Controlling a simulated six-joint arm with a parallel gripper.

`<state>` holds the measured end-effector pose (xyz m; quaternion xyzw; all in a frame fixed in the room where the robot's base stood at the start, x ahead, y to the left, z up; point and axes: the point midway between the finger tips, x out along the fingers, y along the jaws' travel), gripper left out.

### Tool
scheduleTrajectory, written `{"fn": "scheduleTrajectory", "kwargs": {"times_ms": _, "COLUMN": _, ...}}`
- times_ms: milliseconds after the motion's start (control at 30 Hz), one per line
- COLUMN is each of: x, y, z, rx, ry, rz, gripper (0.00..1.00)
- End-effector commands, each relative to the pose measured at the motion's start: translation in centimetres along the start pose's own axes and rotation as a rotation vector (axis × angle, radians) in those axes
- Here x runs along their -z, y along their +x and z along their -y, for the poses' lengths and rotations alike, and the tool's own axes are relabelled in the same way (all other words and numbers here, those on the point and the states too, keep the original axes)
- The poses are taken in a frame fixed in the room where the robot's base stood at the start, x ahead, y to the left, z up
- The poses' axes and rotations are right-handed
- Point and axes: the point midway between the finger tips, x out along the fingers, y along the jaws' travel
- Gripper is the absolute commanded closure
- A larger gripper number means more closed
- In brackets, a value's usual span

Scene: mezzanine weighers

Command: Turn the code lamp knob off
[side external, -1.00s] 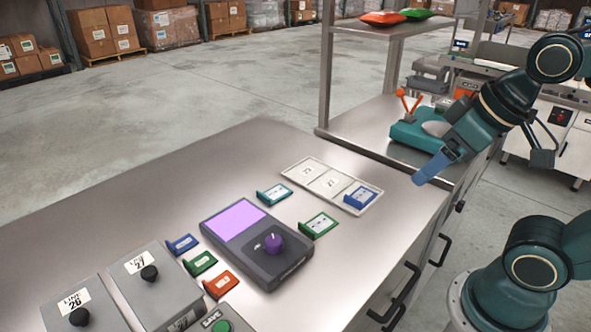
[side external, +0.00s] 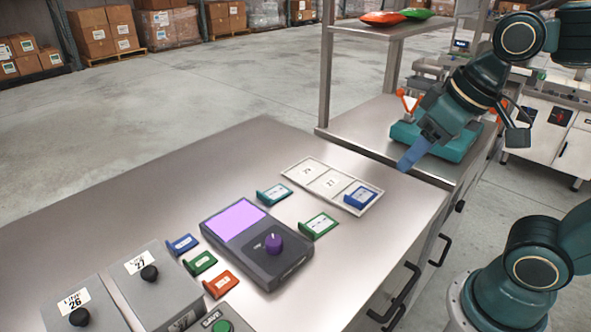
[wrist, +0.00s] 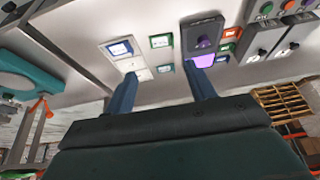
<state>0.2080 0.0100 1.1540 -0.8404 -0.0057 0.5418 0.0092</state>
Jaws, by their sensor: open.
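The code lamp is a dark grey box (side external: 290,268) on the steel table, with a lit purple panel (side external: 238,222) and a round purple knob (side external: 274,243) that has a pale pointer mark. In the wrist view the purple knob (wrist: 204,42) shows beyond the right fingertip, and that finger partly covers the lit panel (wrist: 205,60). My gripper (side external: 412,158) is above the table's right end, well apart from the lamp. In the wrist view its two blue fingers (wrist: 160,85) are spread with nothing between them.
A white tray (side external: 318,172) with one blue card lies behind the lamp; several coloured cards lie around it. Grey boxes marked 26 (side external: 85,302) and 27 (side external: 152,285) stand at left. A teal scale (side external: 460,148) and a shelf post (side external: 326,65) are near my arm.

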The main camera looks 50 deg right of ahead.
Motion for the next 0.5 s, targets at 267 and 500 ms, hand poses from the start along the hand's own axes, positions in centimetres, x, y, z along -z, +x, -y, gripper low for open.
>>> {"fn": "scheduleTrajectory", "kwargs": {"times_ms": 267, "x": 4.6, "y": 1.7, "z": 2.1, "rx": 0.017, "ry": 0.01, "rz": 0.101, "gripper": 0.45}}
{"fn": "scheduleTrajectory", "kwargs": {"times_ms": 500, "x": 8.1, "y": 4.0, "z": 4.4, "rx": 0.02, "ry": 0.02, "rz": 0.185, "gripper": 0.45}}
